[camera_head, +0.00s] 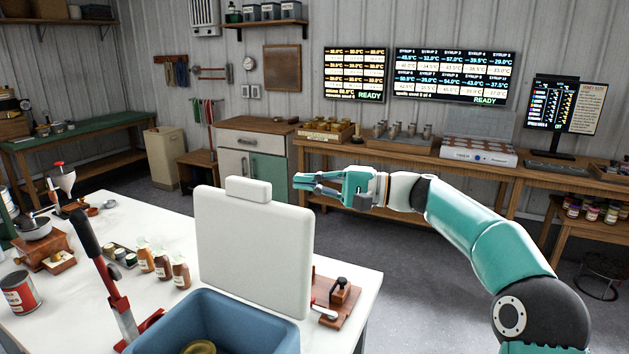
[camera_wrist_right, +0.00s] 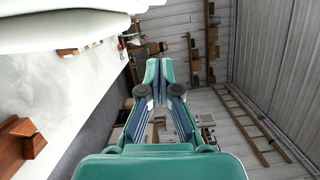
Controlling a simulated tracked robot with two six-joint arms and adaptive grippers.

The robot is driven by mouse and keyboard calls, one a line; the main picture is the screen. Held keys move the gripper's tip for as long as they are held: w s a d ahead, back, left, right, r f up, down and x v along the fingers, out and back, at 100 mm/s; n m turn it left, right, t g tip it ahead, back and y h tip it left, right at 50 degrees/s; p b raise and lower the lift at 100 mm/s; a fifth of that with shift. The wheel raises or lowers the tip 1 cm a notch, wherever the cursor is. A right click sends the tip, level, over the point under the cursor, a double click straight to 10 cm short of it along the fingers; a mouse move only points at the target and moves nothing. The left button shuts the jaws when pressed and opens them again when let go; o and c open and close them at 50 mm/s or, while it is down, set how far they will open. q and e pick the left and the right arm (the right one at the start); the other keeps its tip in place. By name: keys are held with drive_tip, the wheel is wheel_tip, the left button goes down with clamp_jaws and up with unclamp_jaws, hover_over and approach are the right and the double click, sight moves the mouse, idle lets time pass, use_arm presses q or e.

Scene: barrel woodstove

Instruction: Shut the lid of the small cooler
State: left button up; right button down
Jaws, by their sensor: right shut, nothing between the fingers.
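The small cooler (camera_head: 215,318) has a blue body and stands at the front of the white table. Its white lid (camera_head: 255,250) is open and stands upright at the back of the body, with a small tab on its top edge. A round brass-coloured thing (camera_head: 198,347) lies inside. My right gripper (camera_head: 300,181) is shut and empty, to the right of the lid near its top edge, pointing left. In the right wrist view its fingertips (camera_wrist_right: 159,72) are together, and a white slab that looks like the lid (camera_wrist_right: 60,8) fills the upper left. My left gripper is not in view.
On the white table (camera_head: 345,285), a red lever tool (camera_head: 115,300) and several bottles (camera_head: 162,264) stand left of the cooler. A wooden block with a metal part (camera_head: 338,300) lies right of it. Open floor (camera_head: 400,260) lies between this table and the back bench (camera_head: 490,172).

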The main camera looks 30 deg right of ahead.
sight(268, 184)
drive_tip(key=a, duration=0.2)
drive_tip(key=w+a, duration=0.1)
drive_tip(key=a, duration=0.1)
drive_tip(key=a+p, duration=0.1)
drive_tip(key=a, duration=0.1)
drive_tip(key=shift+w+a+r, duration=0.25)
drive_tip(key=shift+a+r, duration=0.1)
drive_tip(key=shift+s+a, duration=0.2)
drive_tip(key=shift+a, duration=0.2)
